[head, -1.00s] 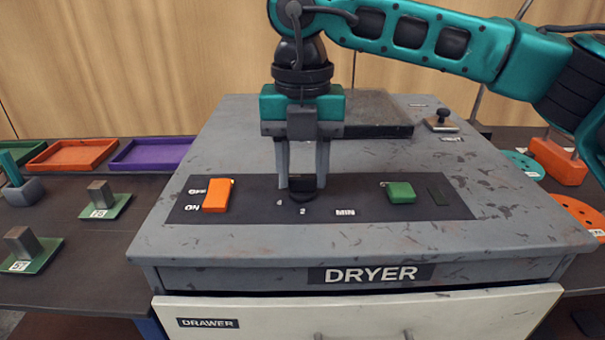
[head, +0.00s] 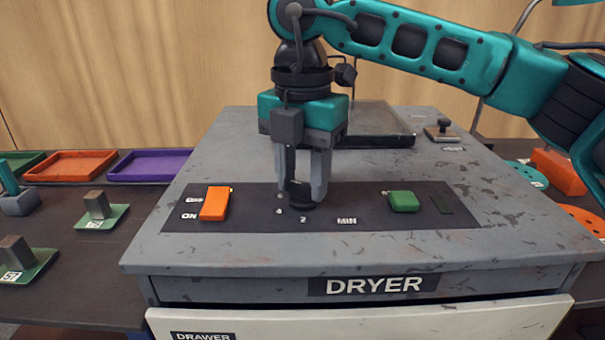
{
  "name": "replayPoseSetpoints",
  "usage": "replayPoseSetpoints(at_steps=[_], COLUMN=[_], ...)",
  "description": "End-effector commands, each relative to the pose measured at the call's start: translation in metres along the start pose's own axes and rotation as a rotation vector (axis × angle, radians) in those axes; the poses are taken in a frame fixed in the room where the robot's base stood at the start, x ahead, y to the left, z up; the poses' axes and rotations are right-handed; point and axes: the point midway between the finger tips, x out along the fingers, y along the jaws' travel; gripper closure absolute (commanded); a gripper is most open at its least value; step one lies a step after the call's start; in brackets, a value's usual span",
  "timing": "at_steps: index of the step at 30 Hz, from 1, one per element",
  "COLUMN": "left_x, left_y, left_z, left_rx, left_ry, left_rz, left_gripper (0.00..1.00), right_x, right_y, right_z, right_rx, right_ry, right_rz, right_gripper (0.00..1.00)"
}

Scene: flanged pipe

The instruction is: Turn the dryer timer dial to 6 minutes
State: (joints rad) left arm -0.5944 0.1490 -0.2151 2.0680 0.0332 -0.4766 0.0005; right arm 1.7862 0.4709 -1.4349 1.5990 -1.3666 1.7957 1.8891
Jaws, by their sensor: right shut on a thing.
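The dryer timer dial (head: 301,203) is a small black knob on the dark control panel (head: 360,208) on top of the grey dryer. The marks 4 and 2 and the word MIN show in front of it; other marks are hidden. My right gripper (head: 303,192) points down from above, its two grey fingers on either side of the dial, shut on it. The dial's pointer direction is too small to tell. My left gripper is not in view.
An orange ON switch (head: 215,203) lies left of the dial and a green button (head: 403,201) right of it. A glass-like lid (head: 375,125) sits behind. Orange (head: 70,166) and purple (head: 155,164) trays stand at the left.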

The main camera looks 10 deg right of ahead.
Motion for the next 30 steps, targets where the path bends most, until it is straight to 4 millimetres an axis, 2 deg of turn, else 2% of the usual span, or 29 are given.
replayPoseSetpoints(at_steps=[8,9,17,25,30], left_x=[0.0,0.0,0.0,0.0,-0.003], left_y=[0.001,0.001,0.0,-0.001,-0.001], left_z=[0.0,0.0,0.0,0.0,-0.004], left_rx=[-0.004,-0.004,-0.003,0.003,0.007], left_ry=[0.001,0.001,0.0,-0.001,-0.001], left_rz=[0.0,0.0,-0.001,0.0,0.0], left_gripper=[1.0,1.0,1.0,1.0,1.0], right_x=[-0.002,-0.002,-0.001,-0.002,-0.023], right_y=[0.0,0.0,0.0,0.0,0.001], right_z=[0.001,0.001,0.001,0.0,0.0], right_rx=[0.003,0.002,0.0,-0.001,0.0], right_ry=[-0.004,-0.004,-0.002,-0.001,-0.003], right_rz=[0.003,0.003,0.001,0.001,0.004], right_gripper=[0.9,0.59,0.34,0.34,0.34])
